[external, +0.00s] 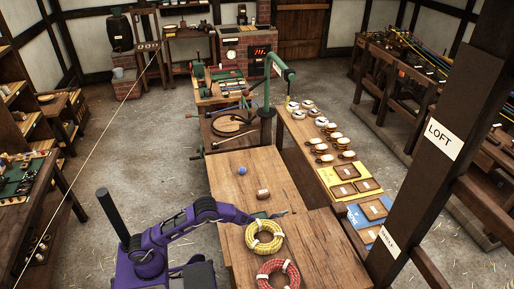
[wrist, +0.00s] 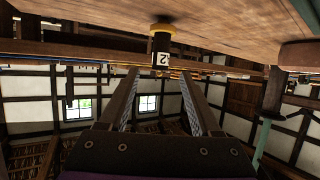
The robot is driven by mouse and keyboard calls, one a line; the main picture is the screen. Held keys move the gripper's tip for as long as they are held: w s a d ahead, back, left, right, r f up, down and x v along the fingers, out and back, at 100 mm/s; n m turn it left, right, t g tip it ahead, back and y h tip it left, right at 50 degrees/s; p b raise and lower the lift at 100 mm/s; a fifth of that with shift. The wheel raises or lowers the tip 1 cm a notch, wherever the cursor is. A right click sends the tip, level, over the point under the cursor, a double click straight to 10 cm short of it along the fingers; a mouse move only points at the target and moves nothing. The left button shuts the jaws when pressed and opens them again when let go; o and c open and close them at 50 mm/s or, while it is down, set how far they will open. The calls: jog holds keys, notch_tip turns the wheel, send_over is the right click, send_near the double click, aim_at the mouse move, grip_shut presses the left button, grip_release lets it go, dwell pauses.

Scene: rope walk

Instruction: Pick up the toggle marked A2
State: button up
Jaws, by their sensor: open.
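My gripper (wrist: 160,76) is open in the wrist view, its two dark fingers apart with nothing between their inner faces. A dark upright toggle (wrist: 161,47) with a yellow-ringed end and a white label showing a "2" is centred just past the fingertips; a letter on the label is not legible. The wrist picture is upside down, so the toggle appears to stand on the wooden bench top (wrist: 90,25). In the external view my gripper (external: 279,214) is low over the near bench (external: 228,200); I cannot make out the toggle there.
A yellow rope coil (external: 264,248) and a red rope coil (external: 264,270) lie close to my gripper. A blue ball (external: 241,170) and a brown object (external: 263,193) sit farther back. A green crane (external: 267,105) stands beyond.

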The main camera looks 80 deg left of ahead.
jog(key=shift+x, duration=2.6)
grip_shut()
